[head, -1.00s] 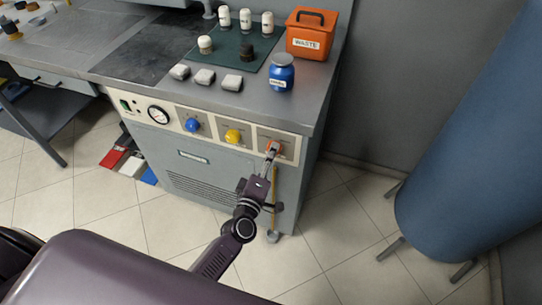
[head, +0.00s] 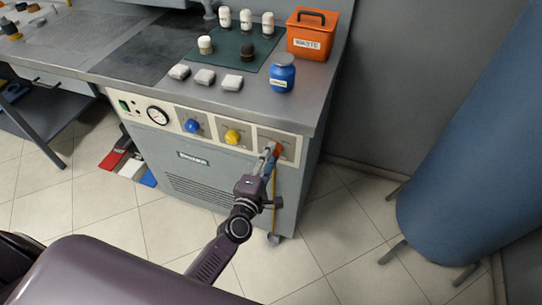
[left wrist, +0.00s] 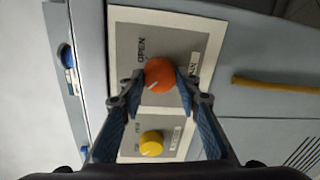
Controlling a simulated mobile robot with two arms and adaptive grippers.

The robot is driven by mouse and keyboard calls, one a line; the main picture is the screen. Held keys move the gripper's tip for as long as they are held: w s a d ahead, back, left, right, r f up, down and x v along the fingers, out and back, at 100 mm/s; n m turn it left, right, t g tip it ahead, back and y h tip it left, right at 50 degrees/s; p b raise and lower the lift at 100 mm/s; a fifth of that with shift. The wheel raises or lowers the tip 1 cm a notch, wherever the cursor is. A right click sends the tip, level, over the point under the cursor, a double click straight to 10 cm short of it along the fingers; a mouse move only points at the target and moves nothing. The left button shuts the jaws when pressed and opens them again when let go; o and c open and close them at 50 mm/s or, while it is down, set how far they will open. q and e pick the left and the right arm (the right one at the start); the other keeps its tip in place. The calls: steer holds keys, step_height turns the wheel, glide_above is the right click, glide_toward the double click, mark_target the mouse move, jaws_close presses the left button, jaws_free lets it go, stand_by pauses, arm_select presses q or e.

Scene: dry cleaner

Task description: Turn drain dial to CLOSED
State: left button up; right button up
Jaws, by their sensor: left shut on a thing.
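The orange dial (head: 279,149) is at the right end of the control panel on the grey machine's front. In the left wrist view the dial (left wrist: 160,72) sits on a grey plate with the word OPEN, and its white mark points to the lower left. A second word on the plate is partly hidden by a finger. No CLOSED marking is readable. My left gripper (head: 270,152) reaches the dial from the front. In the left wrist view its fingers (left wrist: 160,80) press on both sides of the dial. My right gripper is not in view.
A yellow dial (head: 233,137), a blue dial (head: 192,126) and a gauge (head: 157,115) are left of it on the panel. A yellow rod (head: 274,190) hangs below. A blue jar (head: 282,75) and an orange waste bin (head: 307,35) stand on the worktop. A large blue cylinder (head: 460,150) is at right.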

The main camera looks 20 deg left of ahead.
arm_select(q)
steer(key=o, duration=1.2)
steer(key=shift+c, duration=0.2)
steer(key=s, duration=1.2)
steer(key=shift+a+r, duration=0.2)
steer(key=shift+r, duration=0.25)
